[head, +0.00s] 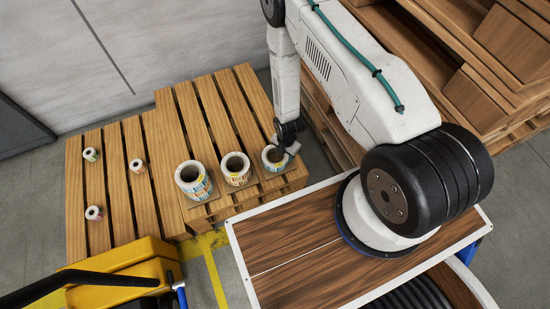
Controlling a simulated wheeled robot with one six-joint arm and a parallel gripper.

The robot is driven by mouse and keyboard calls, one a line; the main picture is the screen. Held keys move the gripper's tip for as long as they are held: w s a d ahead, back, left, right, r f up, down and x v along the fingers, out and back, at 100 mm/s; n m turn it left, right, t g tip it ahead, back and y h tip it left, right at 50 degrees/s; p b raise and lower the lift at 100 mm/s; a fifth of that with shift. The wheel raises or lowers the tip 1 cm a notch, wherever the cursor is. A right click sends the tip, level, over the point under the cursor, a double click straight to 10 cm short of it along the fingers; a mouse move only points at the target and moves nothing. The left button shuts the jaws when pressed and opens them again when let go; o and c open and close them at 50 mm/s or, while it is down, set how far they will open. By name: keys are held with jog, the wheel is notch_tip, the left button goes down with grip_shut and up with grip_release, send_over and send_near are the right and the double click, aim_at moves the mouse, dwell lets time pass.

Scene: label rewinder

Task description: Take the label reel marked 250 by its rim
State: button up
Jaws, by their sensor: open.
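Three larger label reels stand in a row on the slatted pallet. The left one (193,187) is the tallest, with a blue and white printed side. The middle one (236,177) has a brownish print. The right one (268,165) is partly covered by my gripper (289,147). No number on any reel is legible, so I cannot tell which is marked 250. My gripper is open, pointing down at the right reel's upper right rim. I cannot tell whether a finger touches the rim or reaches into the hollow core.
Three small rolls, upper (91,154), middle (137,166) and lower (94,213), lie on the pallet (128,215) at left. Stacked wooden pallets (480,80) stand close right of my arm. A yellow machine (125,270) is at the lower left. A pale wall is behind.

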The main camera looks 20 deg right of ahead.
aim_at(284, 161)
notch_tip(284, 161, down, 8)
jog(key=shift+a+r, duration=0.1)
jog(key=shift+r, duration=0.05)
jog(key=shift+w, duration=0.1)
grip_shut()
